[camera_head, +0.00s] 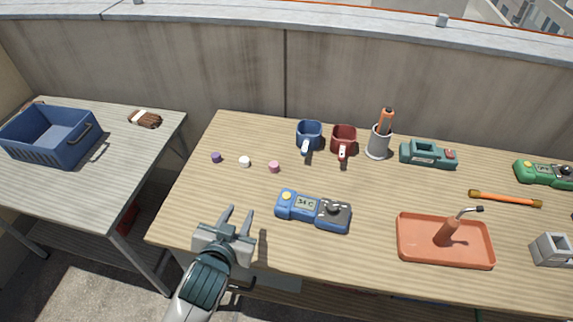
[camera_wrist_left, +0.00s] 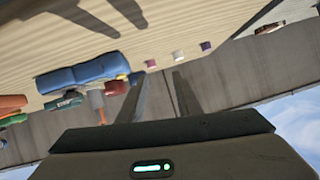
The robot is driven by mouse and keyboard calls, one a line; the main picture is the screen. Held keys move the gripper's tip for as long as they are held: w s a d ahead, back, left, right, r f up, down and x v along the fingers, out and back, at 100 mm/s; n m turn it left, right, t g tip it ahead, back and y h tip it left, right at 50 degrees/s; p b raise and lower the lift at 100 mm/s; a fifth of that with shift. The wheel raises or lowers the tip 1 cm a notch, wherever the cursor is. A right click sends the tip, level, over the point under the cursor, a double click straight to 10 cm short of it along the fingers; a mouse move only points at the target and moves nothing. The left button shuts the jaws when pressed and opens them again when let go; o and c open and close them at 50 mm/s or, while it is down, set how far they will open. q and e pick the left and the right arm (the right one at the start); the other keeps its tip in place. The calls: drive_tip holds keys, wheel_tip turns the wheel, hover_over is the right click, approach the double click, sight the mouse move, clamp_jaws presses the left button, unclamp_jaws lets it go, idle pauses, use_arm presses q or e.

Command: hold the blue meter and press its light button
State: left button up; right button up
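The blue meter (camera_head: 313,210) lies flat on the wooden table, with a lit display reading 34 C and a dark grey round part at its right end. A separate light button cannot be made out. My left gripper (camera_head: 238,215) is open and empty, to the left of the meter and apart from it. In the left wrist view the blue meter (camera_wrist_left: 82,74) shows to the left of my left gripper's fingers (camera_wrist_left: 160,95). My right gripper is not in view.
Blue mug (camera_head: 308,134), red mug (camera_head: 343,139), holder (camera_head: 378,142), teal device (camera_head: 428,154) and green meter (camera_head: 545,173) stand behind or right. An orange tray (camera_head: 412,252) holds a torch-like tool. Small caps (camera_head: 245,161) lie left. A blue crate (camera_head: 50,137) sits on the side table.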

use_arm(q)
drive_tip(key=w+d+r+m+t+h, duration=0.3)
drive_tip(key=w+d+r+t, duration=0.35)
drive_tip(key=r, duration=0.65)
drive_tip(key=w+d+r+m+h, duration=0.1)
drive_tip(key=d+r+m+h, duration=0.7)
drive_tip(key=d+r, duration=0.4)
drive_tip(key=s+d+r+m+g+h, duration=0.3)
drive_tip(key=s+d+m+g+h, duration=0.3)
drive_tip(key=d+m+g+h, duration=0.5)
drive_tip(key=s+d+f+m+g+y, duration=0.4)
drive_tip(key=s+d+f+m+g, duration=0.15)
drive_tip(key=m+g, duration=0.5)
drive_tip(key=w+a+f+m+g+y, duration=0.1)
drive_tip(key=w+a+f+y, duration=0.15)
drive_tip(key=f+y, duration=0.35)
drive_tip(key=w+a+f+m+y, duration=0.1)
drive_tip(key=a+f+y, duration=0.3)
drive_tip(key=f, duration=0.4)
drive_tip(key=w+a+t+y, duration=0.1)
drive_tip(key=w+a+y, duration=0.3)
drive_tip(key=w+a, duration=0.2)
drive_tip(key=w+a+f+n+t+y, duration=0.1)
drive_tip(key=w+a+y, duration=0.3)
drive_tip(key=a, duration=0.7)
drive_tip(key=shift+w+a+f+t+y, duration=0.3)
drive_tip(key=shift+w+t, duration=0.3)
drive_tip(key=shift+w, duration=0.4)
